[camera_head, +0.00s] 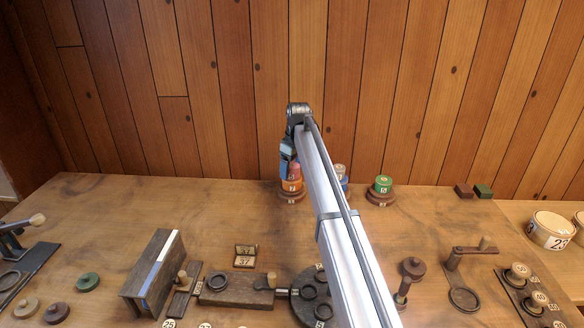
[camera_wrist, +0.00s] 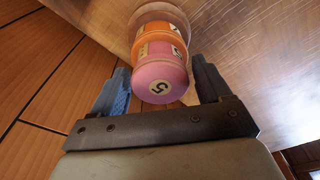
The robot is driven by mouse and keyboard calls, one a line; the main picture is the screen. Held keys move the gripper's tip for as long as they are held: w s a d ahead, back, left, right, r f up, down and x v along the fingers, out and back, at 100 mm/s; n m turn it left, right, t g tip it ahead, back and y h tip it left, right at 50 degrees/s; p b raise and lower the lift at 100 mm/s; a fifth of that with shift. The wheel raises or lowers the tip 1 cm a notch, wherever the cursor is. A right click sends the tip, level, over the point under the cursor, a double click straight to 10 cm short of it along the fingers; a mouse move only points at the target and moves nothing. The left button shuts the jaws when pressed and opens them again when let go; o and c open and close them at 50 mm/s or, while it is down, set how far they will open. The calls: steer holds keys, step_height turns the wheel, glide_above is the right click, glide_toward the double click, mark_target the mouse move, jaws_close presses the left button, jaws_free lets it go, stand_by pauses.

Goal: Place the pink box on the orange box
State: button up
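The pink box (camera_head: 294,171) is a round turned spool with a number 5 on its end. It sits upright on the orange box (camera_head: 291,186), near the back of the table. In the wrist view the pink box (camera_wrist: 160,82) is nearest, with the orange box (camera_wrist: 160,43) right behind it. My gripper (camera_head: 289,165) is at the stack from above. In the wrist view my gripper (camera_wrist: 162,72) has one finger on each side of the pink box, very close to it. I cannot tell whether the fingers touch it.
A round wooden base (camera_head: 292,197) is under the orange box. A green spool (camera_head: 383,184) stands to the right. My arm hides most of a blue spool (camera_head: 345,184) between them. A wooden block with a pale stripe (camera_head: 152,272) and several wooden fittings fill the front. The back left of the table is clear.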

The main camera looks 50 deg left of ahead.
mark_target(296, 167)
steer(key=shift+o, duration=0.6)
step_height(296, 167, up, 12)
steer(key=d, duration=0.1)
steer(key=shift+w+d, duration=0.15)
steer(key=shift+d, duration=0.05)
steer(key=shift+w, duration=0.1)
